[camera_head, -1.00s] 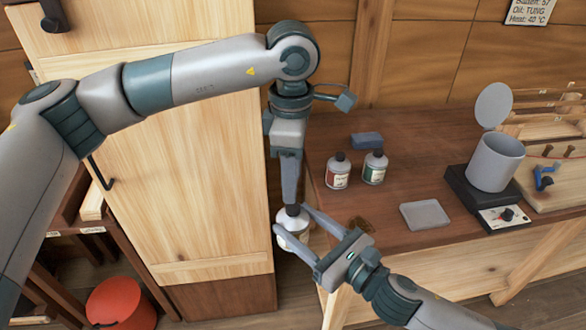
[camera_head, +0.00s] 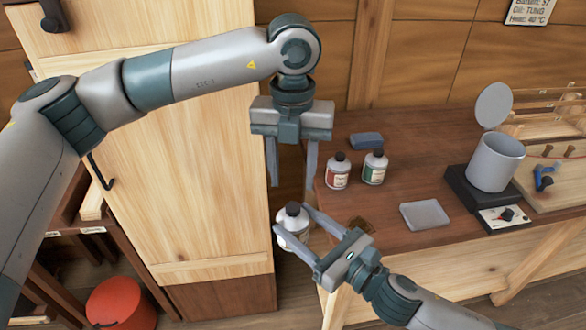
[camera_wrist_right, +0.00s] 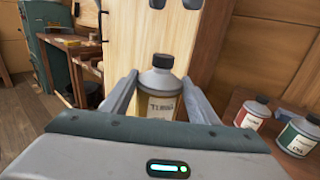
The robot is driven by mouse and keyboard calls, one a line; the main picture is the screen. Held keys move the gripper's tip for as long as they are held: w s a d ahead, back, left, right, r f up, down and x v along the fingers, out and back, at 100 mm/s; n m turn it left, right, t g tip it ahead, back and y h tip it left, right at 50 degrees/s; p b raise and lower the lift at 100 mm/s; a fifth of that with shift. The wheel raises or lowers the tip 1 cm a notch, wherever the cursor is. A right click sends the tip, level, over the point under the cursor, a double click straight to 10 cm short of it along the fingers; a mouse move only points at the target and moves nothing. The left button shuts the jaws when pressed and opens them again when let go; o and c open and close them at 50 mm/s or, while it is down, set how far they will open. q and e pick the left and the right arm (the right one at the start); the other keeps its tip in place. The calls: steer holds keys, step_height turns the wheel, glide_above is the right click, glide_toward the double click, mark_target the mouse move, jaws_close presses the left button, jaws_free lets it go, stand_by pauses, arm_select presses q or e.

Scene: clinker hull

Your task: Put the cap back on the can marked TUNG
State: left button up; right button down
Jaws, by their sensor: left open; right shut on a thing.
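A can with a grey top and yellowish label (camera_wrist_right: 162,88) stands upright between my right gripper's fingers. Its lettering is blurred but looks like TUNG. It also shows in the head view (camera_head: 292,231), over the gap left of the bench. A black cap (camera_wrist_right: 163,61) sits on its neck, looking level; the cap also shows in the head view (camera_head: 293,209). I cannot tell whether it is fully tight. My right gripper (camera_head: 291,221) is shut on the can. My left gripper (camera_head: 291,180) is open and empty, pointing down just above the cap, apart from it.
On the bench (camera_head: 400,228) stand a red-labelled bottle (camera_head: 338,173) and a green-labelled bottle (camera_head: 374,169), both capped. A blue block (camera_head: 367,140), a grey slab (camera_head: 425,214) and a pot on a heater (camera_head: 495,162) are there too. A wooden cabinet door (camera_head: 190,160) rises behind my left arm.

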mark_target(293, 206)
arm_select(q)
steer(key=n, duration=0.6)
steer(key=shift+r, duration=0.2)
steer(key=n, duration=0.6)
steer(key=shift+r+n, duration=0.15)
steer(key=shift+n, duration=0.15)
steer(key=shift+f, duration=4.05)
steer(key=shift+c, duration=0.4)
jaws_close()
